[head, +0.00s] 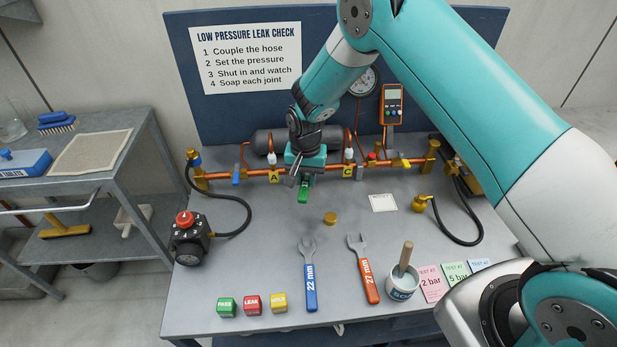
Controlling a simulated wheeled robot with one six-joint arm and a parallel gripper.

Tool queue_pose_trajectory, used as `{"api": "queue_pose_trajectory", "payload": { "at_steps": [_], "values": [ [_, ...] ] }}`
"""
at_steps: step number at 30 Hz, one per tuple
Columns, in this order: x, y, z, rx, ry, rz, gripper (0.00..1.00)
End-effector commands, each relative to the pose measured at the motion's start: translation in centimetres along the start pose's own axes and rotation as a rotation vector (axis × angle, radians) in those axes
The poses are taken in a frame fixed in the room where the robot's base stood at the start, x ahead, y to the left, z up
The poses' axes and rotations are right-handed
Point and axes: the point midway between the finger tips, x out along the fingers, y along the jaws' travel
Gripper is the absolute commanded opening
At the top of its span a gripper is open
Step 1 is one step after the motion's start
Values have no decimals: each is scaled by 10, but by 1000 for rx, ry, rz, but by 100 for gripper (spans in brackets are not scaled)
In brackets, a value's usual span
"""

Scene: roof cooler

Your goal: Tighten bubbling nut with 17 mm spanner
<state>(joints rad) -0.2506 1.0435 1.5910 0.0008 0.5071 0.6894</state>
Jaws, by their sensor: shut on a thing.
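My gripper (299,178) is at the copper pipe (253,175), between the yellow tags A (274,177) and C (347,172). It is shut on a green-handled spanner (303,193), whose green end points down towards the bench front. Its size label cannot be read, and its jaw end is hidden by my gripper. The joint between tags A and C is hidden behind my gripper, so I cannot tell whether the spanner is around a nut. No bubbles can be made out.
A blue 22 mm spanner (310,277), an orange 27 mm spanner (365,271) and a soap pot with brush (401,283) occupy the bench front. A brass cap (330,218) lies mid-bench. A black hose (240,212) is at left, and a gauge (361,82) is behind my arm.

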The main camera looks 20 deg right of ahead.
Motion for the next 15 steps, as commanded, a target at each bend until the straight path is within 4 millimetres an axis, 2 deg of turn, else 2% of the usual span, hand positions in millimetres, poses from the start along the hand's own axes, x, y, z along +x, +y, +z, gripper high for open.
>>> {"api": "queue_pose_trajectory", "payload": {
  "at_steps": [15],
  "values": [
    [0,-6,0,45,1,-2,0]
  ]
}}
